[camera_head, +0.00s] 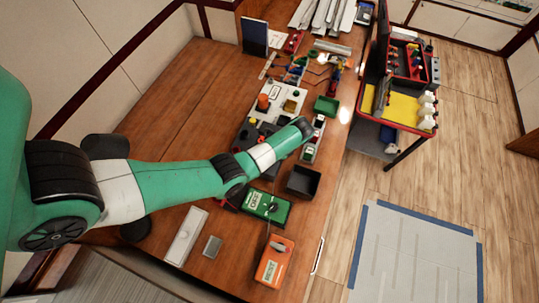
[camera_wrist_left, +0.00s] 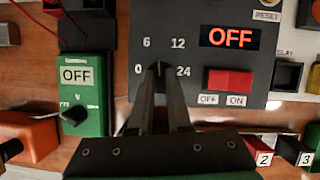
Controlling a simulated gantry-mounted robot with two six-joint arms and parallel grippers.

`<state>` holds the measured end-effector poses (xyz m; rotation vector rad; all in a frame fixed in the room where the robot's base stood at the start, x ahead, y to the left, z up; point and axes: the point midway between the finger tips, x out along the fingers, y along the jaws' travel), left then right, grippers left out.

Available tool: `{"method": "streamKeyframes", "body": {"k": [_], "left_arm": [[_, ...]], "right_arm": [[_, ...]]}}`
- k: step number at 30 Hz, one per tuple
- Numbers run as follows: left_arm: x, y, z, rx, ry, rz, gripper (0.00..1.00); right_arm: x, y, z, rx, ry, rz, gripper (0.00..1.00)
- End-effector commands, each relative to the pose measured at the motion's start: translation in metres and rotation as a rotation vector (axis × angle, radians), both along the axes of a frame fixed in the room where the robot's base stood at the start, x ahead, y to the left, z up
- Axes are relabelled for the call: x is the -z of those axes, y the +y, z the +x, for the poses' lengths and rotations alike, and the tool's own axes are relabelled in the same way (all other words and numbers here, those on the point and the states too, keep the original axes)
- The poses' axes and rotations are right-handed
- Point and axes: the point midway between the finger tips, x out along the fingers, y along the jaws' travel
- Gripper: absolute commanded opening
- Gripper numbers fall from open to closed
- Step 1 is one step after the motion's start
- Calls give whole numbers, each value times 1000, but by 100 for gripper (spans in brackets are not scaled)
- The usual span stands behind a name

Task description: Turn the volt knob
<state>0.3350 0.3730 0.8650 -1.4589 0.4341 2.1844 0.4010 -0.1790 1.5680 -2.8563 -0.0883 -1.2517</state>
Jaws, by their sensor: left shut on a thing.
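In the left wrist view, a dark grey panel (camera_wrist_left: 200,20) carries a small black volt knob (camera_wrist_left: 158,67) among the marks 0, 6, 12 and 24. My left gripper (camera_wrist_left: 158,78) is shut on the knob, one finger on each side. The fingers cover most of it, so I cannot tell its exact setting. The panel's display (camera_wrist_left: 231,37) reads OFF in red. A red rocker switch (camera_wrist_left: 230,81) sits below the display, above OFF and ON labels. In the head view my left arm reaches over the bench and hides the gripper and knob.
A green box (camera_wrist_left: 77,72) with its own knob stands left of the panel, beside an orange device (camera_wrist_left: 30,132). On the bench, a black tray (camera_head: 303,182) and a green bin (camera_head: 326,106) lie near the arm. A loaded cart (camera_head: 400,128) stands right of the bench.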

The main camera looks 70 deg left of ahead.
Motion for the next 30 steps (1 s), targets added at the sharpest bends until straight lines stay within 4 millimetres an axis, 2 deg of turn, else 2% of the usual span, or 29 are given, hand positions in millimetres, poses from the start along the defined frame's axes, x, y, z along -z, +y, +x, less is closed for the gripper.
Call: {"method": "streamKeyframes", "body": {"k": [1, 3, 10, 28, 29, 30], "left_arm": [[5, 1, 1, -32, -3, 1, 0], [5, 1, 1, -76, -2, 0, 0], [3, 2, 1, -177, 0, 6, 0], [0, 2, 0, -217, 1, 9, 0], [0, 2, 0, -217, 1, 9, 20], [0, 2, 0, -217, 1, 9, 27]], "right_arm": [[12, 0, 0, 0, 0, 0, 50], [19, 0, 0, 0, 0, 0, 50], [37, 0, 0, 0, 0, 0, 50], [41, 0, 0, 0, 0, 0, 50], [41, 0, 0, 0, 0, 0, 50], [41, 0, 0, 0, 0, 0, 50]]}}
